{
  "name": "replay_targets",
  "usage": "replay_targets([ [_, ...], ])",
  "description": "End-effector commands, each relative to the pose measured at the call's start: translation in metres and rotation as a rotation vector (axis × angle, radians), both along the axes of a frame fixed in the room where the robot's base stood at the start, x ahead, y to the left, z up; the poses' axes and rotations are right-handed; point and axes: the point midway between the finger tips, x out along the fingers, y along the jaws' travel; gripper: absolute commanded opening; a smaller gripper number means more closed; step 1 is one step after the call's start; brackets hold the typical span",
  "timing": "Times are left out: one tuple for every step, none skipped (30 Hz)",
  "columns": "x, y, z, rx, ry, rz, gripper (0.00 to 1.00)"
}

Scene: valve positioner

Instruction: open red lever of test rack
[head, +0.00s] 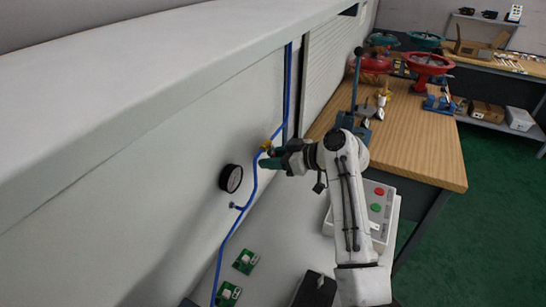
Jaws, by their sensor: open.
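The test rack shows as a large white panel (140,165) with a blue pipe (250,193) running up it. A small yellow fitting (266,146) sits on the pipe. I cannot make out a red lever; my gripper may hide it. My gripper (267,157) is open, with dark green fingertips right beside the yellow fitting. From this view I cannot tell if the fingers touch the fitting or the pipe.
A round black gauge (231,178) is on the panel left of the pipe. Small green boards (246,261) lie below. A box with red and green buttons (381,207) stands beneath my arm. Green floor is clear.

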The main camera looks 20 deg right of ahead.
Motion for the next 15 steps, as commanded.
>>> replay_targets([
  [0.0001,0.0001,-0.0001,0.0,0.0,0.0,0.41],
  [0.0001,0.0001,-0.0002,0.0,0.0,0.0,0.41],
  [0.0,0.0,-0.0001,0.0,0.0,0.0,0.41],
  [0.0,0.0,-0.0001,0.0,0.0,0.0,0.41],
  [0.0,0.0,-0.0001,0.0,0.0,0.0,0.41],
  [0.0,0.0,-0.0001,0.0,0.0,0.0,0.39],
  [0.0,0.0,-0.0001,0.0,0.0,0.0,0.36],
  [-0.0001,0.0,-0.0001,0.0,0.0,0.0,0.33],
  [-0.0002,0.0,-0.0001,0.0,0.0,0.0,0.29],
  [-0.0002,0.0,-0.0001,0.0,0.0,0.0,0.26],
  [-0.0002,0.0,-0.0001,0.0,0.0,0.0,0.23],
  [-0.0002,0.0,-0.0001,0.0,0.0,0.0,0.19],
  [-0.0002,0.0,-0.0001,0.0,0.0,0.0,0.17],
  [-0.0002,-0.0002,0.0,0.0,0.0,0.0,0.14],
  [-0.0002,-0.0002,0.0,0.0,0.0,0.0,0.1],
])
